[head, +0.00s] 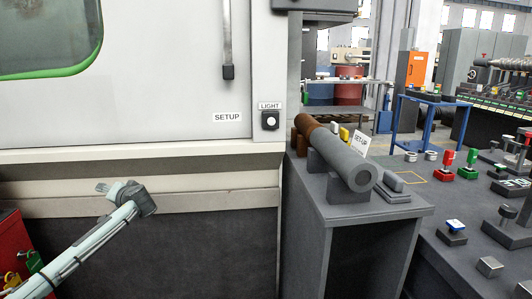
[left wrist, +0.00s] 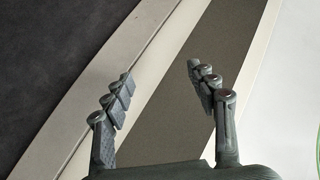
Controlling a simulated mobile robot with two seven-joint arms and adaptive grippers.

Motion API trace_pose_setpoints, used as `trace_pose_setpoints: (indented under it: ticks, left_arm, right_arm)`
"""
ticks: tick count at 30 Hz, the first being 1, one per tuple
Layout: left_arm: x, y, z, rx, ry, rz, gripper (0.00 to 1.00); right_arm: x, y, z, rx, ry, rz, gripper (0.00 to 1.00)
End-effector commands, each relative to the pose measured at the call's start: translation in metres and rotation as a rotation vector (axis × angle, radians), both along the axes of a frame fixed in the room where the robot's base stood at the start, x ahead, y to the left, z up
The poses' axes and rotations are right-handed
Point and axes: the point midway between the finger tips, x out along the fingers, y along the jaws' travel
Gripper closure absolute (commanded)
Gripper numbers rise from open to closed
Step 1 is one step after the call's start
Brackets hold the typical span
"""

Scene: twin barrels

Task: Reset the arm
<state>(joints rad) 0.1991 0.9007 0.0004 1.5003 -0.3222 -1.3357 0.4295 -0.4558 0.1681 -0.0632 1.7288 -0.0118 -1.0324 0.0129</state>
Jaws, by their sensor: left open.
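My left arm comes in from the lower left of the head view, and my left gripper (head: 104,188) is in front of the lower front of a large light-grey machine (head: 150,110). In the left wrist view my left gripper (left wrist: 161,70) is open, its two fingers spread wide, with nothing between them. Behind the fingers are the pale and dark bands of the machine front, slanted in the picture. The gripper appears apart from the machine. My right arm and gripper are not in view.
Right of the machine, a grey pedestal (head: 345,212) bears a grey and rust-brown barrel (head: 340,155). A grey table (head: 445,255) with several small blocks stands at right. A red cabinet (head: 12,245) is at the lower left edge. A blue-framed cart (head: 433,102) stands behind.

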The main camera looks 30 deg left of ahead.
Motion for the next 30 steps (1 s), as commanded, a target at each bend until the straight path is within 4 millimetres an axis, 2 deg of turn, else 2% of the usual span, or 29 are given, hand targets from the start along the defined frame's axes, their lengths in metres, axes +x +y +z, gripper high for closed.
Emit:
trace_pose_setpoints:
  ticks: [3,7,9,14,17,20,24,27,30]
  left_arm:
    - [0.038,-0.022,-0.021,-0.062,0.104,-0.222,0.42]
    - [0.079,-0.057,-0.037,-0.092,0.189,-0.497,0.42]
    - [0.070,-0.076,-0.075,-0.136,0.213,-0.497,0.42]
    - [0.054,-0.121,-0.143,-0.227,0.256,-0.534,0.42]
    - [0.036,-0.157,-0.191,-0.298,0.287,-0.557,0.42]
    - [0.010,-0.200,-0.243,-0.385,0.321,-0.579,0.42]
    - [-0.039,-0.268,-0.312,-0.520,0.367,-0.601,0.42]
    - [-0.079,-0.319,-0.353,-0.623,0.395,-0.608,0.42]
    - [-0.122,-0.370,-0.386,-0.725,0.419,-0.607,0.42]
  right_arm:
    - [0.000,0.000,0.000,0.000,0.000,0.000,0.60]
    - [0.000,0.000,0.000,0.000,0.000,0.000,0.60]
    - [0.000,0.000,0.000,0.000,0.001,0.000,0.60]
    - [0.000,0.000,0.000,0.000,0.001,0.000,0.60]
    - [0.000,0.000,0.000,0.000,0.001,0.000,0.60]
    - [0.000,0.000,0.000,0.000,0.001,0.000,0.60]
    - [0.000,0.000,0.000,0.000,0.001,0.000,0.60]
    - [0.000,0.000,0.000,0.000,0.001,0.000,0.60]
    - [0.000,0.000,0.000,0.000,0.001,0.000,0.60]
